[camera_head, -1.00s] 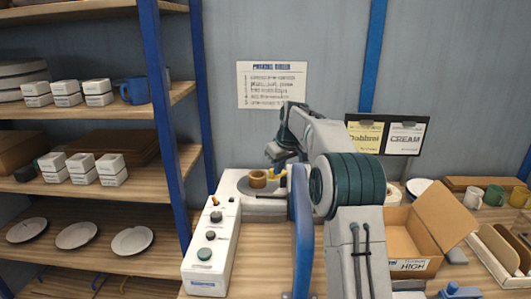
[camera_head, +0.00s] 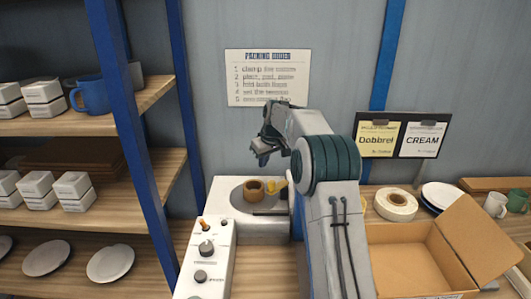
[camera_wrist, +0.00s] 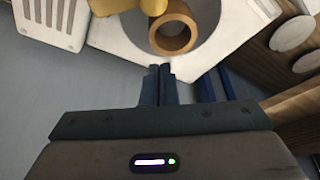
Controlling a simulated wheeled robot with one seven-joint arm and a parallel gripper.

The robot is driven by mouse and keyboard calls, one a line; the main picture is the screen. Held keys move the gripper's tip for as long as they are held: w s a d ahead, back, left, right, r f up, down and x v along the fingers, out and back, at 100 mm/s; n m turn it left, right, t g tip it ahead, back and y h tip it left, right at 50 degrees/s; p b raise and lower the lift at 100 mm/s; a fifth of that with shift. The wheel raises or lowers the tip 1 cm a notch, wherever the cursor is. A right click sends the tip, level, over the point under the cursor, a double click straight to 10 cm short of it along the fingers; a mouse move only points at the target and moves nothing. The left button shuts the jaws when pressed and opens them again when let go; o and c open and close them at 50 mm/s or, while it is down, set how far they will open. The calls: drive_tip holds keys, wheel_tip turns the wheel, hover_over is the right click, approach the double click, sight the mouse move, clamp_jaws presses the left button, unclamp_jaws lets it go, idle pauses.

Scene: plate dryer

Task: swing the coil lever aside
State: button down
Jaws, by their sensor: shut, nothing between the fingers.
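The plate dryer is a white unit (camera_head: 225,215) with a round grey recess at the back of the bench. A tan ring, seemingly the coil (camera_head: 253,192), stands in the recess and also shows in the wrist view (camera_wrist: 173,34). A yellow part, perhaps the coil lever (camera_head: 277,186), sits just right of the ring; in the wrist view the yellow part (camera_wrist: 130,5) is cut by the top edge. My gripper (camera_head: 260,157) is shut and empty above the ring, apart from it. In the wrist view its fingertips (camera_wrist: 160,68) lie just below the ring.
A blue shelf post (camera_head: 125,130) is at left. An open cardboard box (camera_head: 410,265), a tape roll (camera_head: 395,203) and plates (camera_head: 443,195) are at right. A printed notice (camera_head: 267,78) hangs behind.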

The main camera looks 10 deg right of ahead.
sight(278, 183)
drive_tip(key=p+x, duration=0.1)
drive_tip(key=x, duration=0.3)
drive_tip(key=shift+s+d+f, duration=0.15)
drive_tip(key=shift+f, duration=0.05)
drive_tip(key=shift+s+d+f+p, duration=0.1)
drive_tip(key=shift+s+d+p, duration=0.2)
drive_tip(key=shift+s, duration=0.5)
drive_tip(key=shift+s+d+f+p, duration=0.15)
drive_tip(key=shift+s+d, duration=0.25)
drive_tip(key=shift+s, duration=0.4)
drive_tip(key=shift+r, duration=0.1)
